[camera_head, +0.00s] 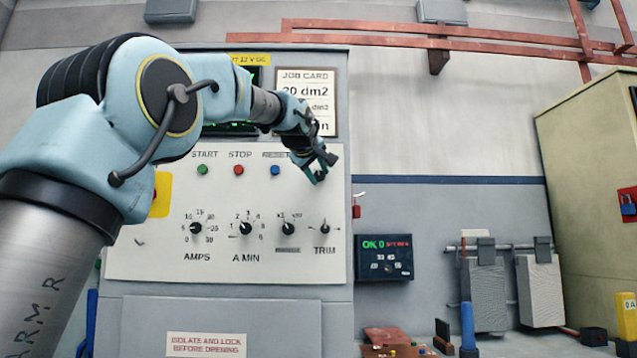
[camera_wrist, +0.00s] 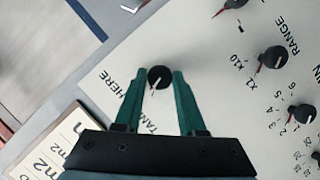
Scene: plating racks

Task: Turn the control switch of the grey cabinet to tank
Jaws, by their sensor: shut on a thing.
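The grey cabinet (camera_head: 128,270) with its pale panel stands in the middle-left of the head view. The control switch is a round black knob (camera_wrist: 160,76) in the wrist view, with a white pointer mark that leans down and slightly left. The labels HERE (camera_wrist: 113,88) and TANK (camera_wrist: 145,122) are printed beside it, TANK partly covered by a finger. The pointer lies towards the TANK side. My gripper (camera_wrist: 158,80) has its green fingers on either side of the knob, shut on it. In the head view my gripper (camera_head: 318,165) is at the panel's upper right and hides the switch.
The RESET button (camera_head: 275,170) is left of my gripper. The TRIM knob (camera_head: 325,229) and other dials are below. A job card (camera_head: 322,120) is above, partly behind my arm. A dark display box (camera_head: 384,257) hangs right of the cabinet.

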